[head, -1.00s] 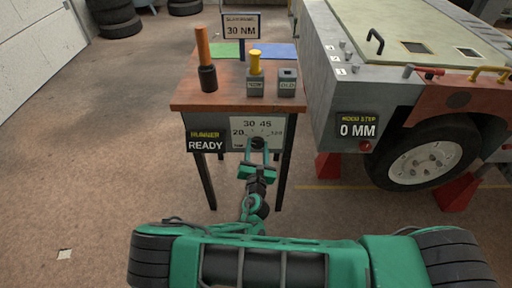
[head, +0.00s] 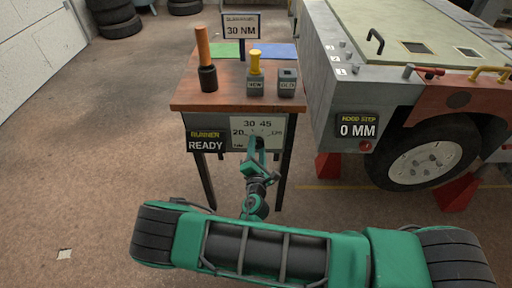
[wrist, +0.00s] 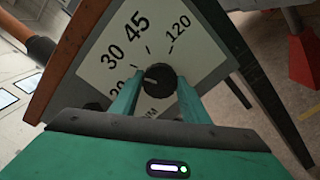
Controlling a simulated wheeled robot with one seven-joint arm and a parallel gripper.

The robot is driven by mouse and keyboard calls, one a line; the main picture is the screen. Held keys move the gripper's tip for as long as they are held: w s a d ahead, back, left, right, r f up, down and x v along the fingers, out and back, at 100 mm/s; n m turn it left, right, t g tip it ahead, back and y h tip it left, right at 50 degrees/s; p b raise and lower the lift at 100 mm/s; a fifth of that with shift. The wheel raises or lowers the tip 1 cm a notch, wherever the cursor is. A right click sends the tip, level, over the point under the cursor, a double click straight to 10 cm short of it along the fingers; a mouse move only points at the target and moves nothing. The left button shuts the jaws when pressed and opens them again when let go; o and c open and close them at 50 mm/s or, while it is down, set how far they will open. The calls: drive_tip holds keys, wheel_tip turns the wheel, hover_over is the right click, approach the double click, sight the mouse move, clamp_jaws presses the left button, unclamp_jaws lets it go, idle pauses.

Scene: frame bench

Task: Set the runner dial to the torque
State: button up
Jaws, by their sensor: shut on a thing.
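The runner dial panel (head: 276,125) is a white plate on the bench front, marked 20, 30, 45 and 120. Its black knob (wrist: 160,90) sits between the fingers of my gripper (wrist: 158,97) in the wrist view, and the gripper is shut on it. A pale mark on the knob points left in that view, roughly towards the 20, which a finger partly hides. In the head view my gripper (head: 257,145) covers much of the knob. The torque sign (head: 241,28) above the bench reads 30 NM.
The runner display (head: 206,141) beside the dial reads READY. On the wooden bench top (head: 225,97) stand an orange-handled tool (head: 203,60), a yellow-topped block (head: 255,75) and a grey block (head: 287,82). A vehicle (head: 400,100) stands close on the right. The floor at left is open.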

drive_tip(key=shift+d+m, duration=0.15)
drive_tip(key=shift+m, duration=0.15)
drive_tip(key=o, duration=1.1)
drive_tip(key=shift+c, duration=0.2)
